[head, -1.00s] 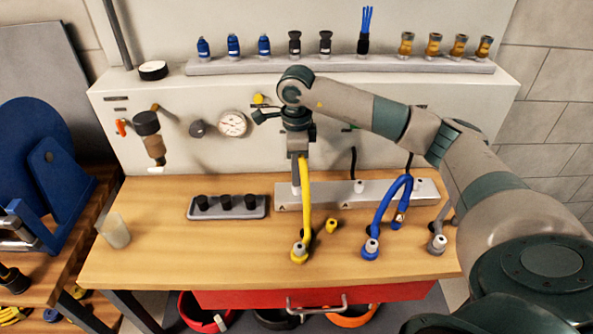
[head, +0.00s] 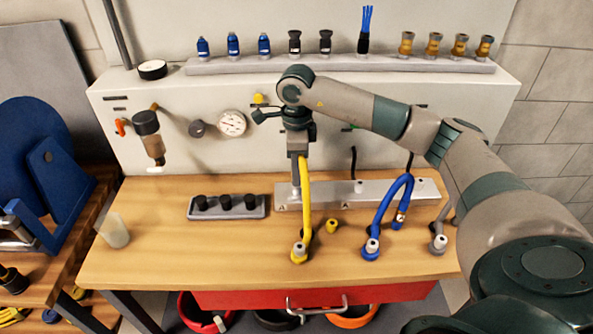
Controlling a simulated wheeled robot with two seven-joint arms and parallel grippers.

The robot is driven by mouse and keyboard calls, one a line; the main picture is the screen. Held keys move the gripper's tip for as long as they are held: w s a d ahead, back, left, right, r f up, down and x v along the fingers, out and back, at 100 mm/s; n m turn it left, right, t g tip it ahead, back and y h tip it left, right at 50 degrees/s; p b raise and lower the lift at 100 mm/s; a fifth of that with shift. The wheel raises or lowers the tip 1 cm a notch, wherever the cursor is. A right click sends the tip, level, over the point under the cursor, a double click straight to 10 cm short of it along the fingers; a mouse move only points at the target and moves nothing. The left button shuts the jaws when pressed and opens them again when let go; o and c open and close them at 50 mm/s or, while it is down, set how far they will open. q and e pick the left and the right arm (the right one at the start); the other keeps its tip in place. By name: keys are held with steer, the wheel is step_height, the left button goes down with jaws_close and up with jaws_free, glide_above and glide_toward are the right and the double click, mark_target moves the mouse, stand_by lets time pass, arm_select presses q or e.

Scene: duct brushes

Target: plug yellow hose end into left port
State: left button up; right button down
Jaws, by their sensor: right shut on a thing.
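The yellow hose (head: 305,205) rises from a yellow fitting (head: 299,252) at the table's front and arcs up to my right gripper (head: 299,168). My right gripper is shut on its upper end, which points down over the left part of the grey port block (head: 328,194). A pale tip (head: 295,188) shows below the jaws at the block's left port. I cannot tell how deep it sits, as the gripper and hose cover part of it. My left gripper is not in view.
A blue hose (head: 388,212) loops right of the yellow one, and a grey fitting (head: 438,243) stands farther right. A small yellow piece (head: 331,226) stands between the hoses. A grey tray with black caps (head: 226,213) lies left of the block.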

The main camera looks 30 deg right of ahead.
steer(key=shift+f, duration=0.3)
steer(key=shift+d+f+b, duration=0.2)
steer(key=shift+f+b, duration=0.25)
steer(key=shift+b, duration=0.1)
